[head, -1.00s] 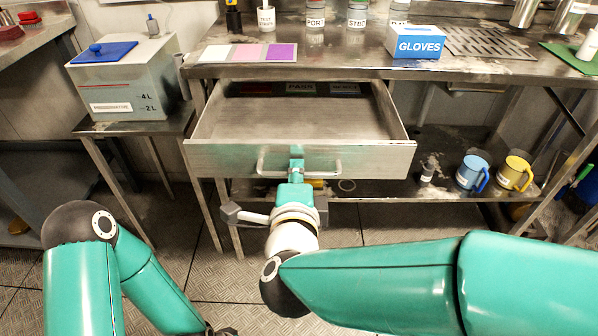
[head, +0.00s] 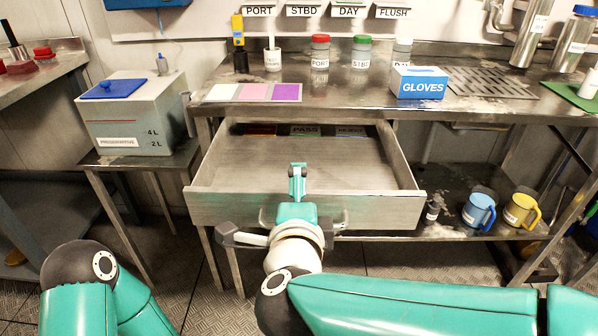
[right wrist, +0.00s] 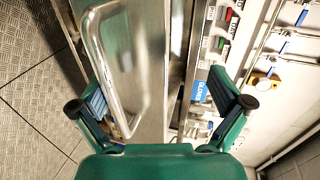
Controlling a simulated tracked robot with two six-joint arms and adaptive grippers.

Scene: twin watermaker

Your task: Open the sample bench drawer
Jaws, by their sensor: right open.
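The sample bench drawer (head: 230,208) stands pulled well out below the bench top, with its inside showing. Its bar handle (head: 345,215) is partly hidden behind my right gripper in the head view. The handle (right wrist: 97,45) also shows in the right wrist view, left of centre, along the drawer front (right wrist: 152,60).
The bench top (head: 340,98) carries colour cards (head: 250,92), labelled bottles (head: 320,55) and a blue gloves box (head: 420,82). A grey tank (head: 130,115) stands at left. Blue (head: 479,210) and yellow (head: 521,210) jugs stand on the lower shelf at right.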

